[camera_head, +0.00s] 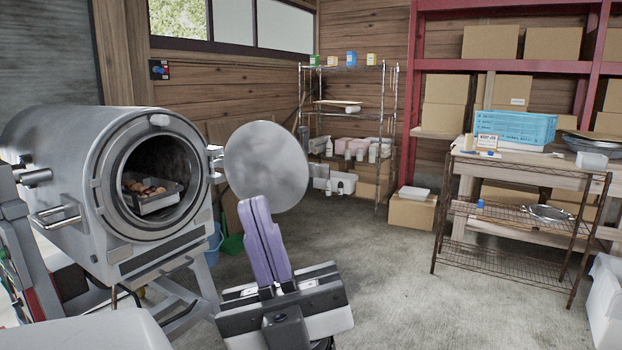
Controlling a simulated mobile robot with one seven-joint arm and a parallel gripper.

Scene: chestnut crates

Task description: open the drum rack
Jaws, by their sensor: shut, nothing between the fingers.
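A large grey metal drum (55,150) lies on its side on a stand at the left, its round mouth facing forward. Its round door (266,165) stands swung open to the right of the mouth. Inside the drum, a metal rack or tray (160,203) holds several brown chestnuts (143,188); its rear part is in shadow. How far it sits out of the drum is hard to tell. My gripper (253,203) has purple fingers, which are shut with nothing between them. It points up and away, in front of the door's lower part and apart from the rack, to its right.
A wire shelf (507,208) and a wooden table (465,170) with a blue crate (515,128) stand at the right. A red rack (411,80) with cardboard boxes and a metal shelf (345,102) stand at the back. The concrete floor (385,265) in the middle is clear.

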